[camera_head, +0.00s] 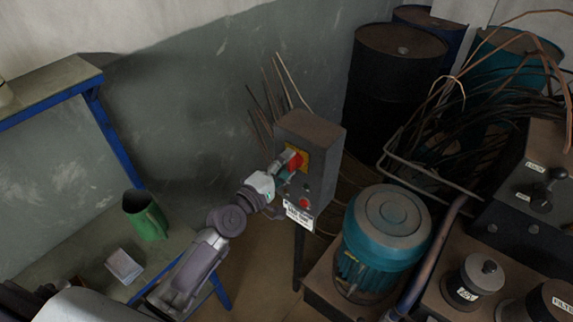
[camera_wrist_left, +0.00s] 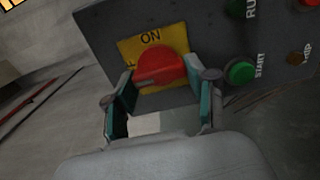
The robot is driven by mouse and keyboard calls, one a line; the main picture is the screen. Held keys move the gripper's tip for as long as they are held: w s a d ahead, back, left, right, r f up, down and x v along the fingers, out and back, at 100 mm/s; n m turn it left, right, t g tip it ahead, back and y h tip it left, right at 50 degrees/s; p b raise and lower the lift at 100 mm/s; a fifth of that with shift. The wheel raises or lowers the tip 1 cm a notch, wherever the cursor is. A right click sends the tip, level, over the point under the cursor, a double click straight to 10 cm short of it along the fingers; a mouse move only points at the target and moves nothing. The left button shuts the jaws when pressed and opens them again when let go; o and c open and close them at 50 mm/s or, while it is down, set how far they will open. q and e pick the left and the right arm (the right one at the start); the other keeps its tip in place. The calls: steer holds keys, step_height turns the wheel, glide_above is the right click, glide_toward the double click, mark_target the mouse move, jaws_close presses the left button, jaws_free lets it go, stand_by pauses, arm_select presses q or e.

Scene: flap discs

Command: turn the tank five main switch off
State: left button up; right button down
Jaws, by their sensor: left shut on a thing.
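The main switch is a red rotary knob (camera_wrist_left: 160,66) on a yellow plate (camera_wrist_left: 152,42) marked ON, on the front of a dark switch box (camera_head: 315,141). In the head view the red knob (camera_head: 294,161) shows beside my fingers. My left gripper (camera_wrist_left: 163,92) has its teal-lined fingers on either side of the knob and is shut on it. A small pointer mark on the knob is partly visible; the lower part of the plate is hidden by the fingers. My right gripper is in neither view.
A red button (camera_head: 304,203) and a white label (camera_head: 298,215) are lower on the box. A teal motor (camera_head: 384,241) stands right of it. A green jug (camera_head: 145,215) is on the left bench.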

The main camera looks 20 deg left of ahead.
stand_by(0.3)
arm_select(q)
steer(key=o, duration=1.2)
steer(key=shift+c, duration=0.2)
steer(key=shift+s, duration=0.1)
steer(key=v, duration=1.2)
